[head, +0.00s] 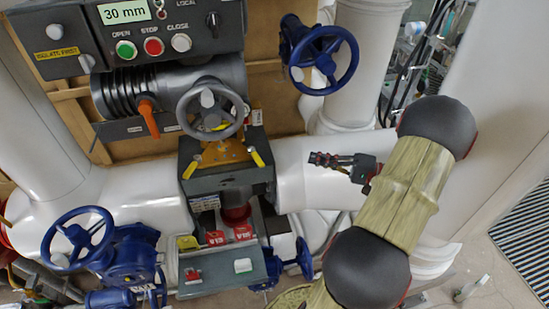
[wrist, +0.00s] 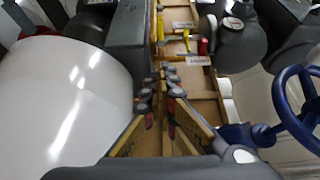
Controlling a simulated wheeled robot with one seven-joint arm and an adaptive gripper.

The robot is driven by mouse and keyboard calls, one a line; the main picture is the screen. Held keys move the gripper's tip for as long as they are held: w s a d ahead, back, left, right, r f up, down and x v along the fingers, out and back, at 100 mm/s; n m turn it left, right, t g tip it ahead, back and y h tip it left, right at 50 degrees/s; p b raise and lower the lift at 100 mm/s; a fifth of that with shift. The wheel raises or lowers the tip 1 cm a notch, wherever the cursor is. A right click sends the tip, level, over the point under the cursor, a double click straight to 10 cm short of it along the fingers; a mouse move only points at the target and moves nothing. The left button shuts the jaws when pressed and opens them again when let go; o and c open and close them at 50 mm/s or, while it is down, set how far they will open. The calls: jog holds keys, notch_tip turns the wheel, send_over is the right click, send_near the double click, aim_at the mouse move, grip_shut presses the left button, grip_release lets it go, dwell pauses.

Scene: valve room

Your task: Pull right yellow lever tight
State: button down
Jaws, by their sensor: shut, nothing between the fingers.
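The right yellow lever (head: 258,159) is a short yellow handle angled down to the right at the front of the dark valve box, below the grey handwheel. A matching left yellow lever (head: 190,168) sits across the yellow-orange bracket (head: 224,153). My gripper (head: 317,158) is shut and empty. It points left toward the box, right of the right lever and apart from it, in front of the white pipe. In the wrist view, my gripper's fingers (wrist: 160,90) reach up the picture, with a yellow part (wrist: 160,27) beside the dark box beyond them; I cannot tell surely which lever it is.
A grey handwheel (head: 210,110) stands above the levers, with an orange handle (head: 148,118) to its left. A blue handwheel (head: 323,60) is above my gripper. The white pipe (head: 300,178) runs behind it. A button panel (head: 218,268) lies below the box.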

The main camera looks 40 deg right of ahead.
jog(key=shift+w+a, duration=0.1)
jog(key=shift+w, duration=0.05)
jog(key=b, duration=0.2)
send_near(258, 155)
jog(key=w+d, duration=0.1)
jog(key=w+d+f, duration=0.1)
jog(key=w, duration=0.1)
jog(key=shift+w, duration=0.25)
jog(key=shift+w+a, duration=0.3)
jog(key=shift+a, duration=0.6)
jog(key=shift+w+a, duration=0.3)
jog(key=shift+a, duration=0.6)
